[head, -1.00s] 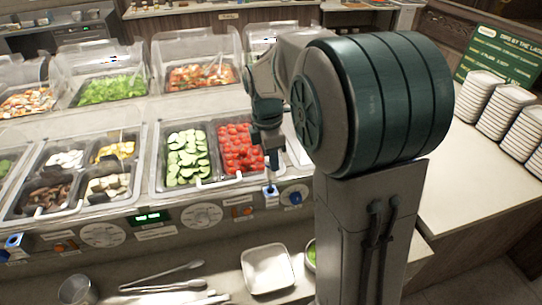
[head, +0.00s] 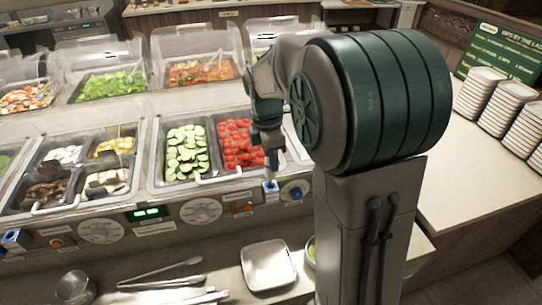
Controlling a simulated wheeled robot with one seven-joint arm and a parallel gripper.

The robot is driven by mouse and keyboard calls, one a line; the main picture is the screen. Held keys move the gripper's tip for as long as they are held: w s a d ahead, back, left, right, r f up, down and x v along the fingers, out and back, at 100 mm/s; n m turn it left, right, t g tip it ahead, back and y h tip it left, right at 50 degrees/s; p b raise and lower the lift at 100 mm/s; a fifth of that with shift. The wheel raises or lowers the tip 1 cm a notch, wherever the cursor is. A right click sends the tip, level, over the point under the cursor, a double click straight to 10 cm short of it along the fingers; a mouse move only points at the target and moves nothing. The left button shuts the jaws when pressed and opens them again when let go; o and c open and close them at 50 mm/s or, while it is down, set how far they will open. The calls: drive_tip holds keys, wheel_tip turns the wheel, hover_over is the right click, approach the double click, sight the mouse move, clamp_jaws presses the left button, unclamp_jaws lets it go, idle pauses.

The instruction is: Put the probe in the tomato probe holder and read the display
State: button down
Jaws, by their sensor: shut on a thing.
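My gripper (head: 271,168) reaches down in front of the tomato well's right front corner, shut on the probe. The probe is mostly hidden by the fingers, and its tip cannot be made out. A blue and white probe holder (head: 271,187) on the counter's front panel is directly below the fingers. The gripper seems to be at its top, but I cannot tell how deep the probe sits. The red tomatoes (head: 238,147) lie in the well just left of my arm. The display (head: 147,214) on the panel is lit with green digits too small to read.
A blue knob (head: 294,191) sits close right of the holder. Cucumber slices (head: 187,152) fill the well left of the tomatoes. Another blue holder (head: 13,238) is at the far left. A white square dish (head: 268,265) and tongs (head: 160,272) lie on the lower shelf.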

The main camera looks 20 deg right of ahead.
drive_tip(key=shift+f+b, duration=1)
drive_tip(key=shift+f, duration=0.5)
idle(3.4)
drive_tip(key=shift+r+p, duration=2.85)
drive_tip(key=shift+r, duration=0.95)
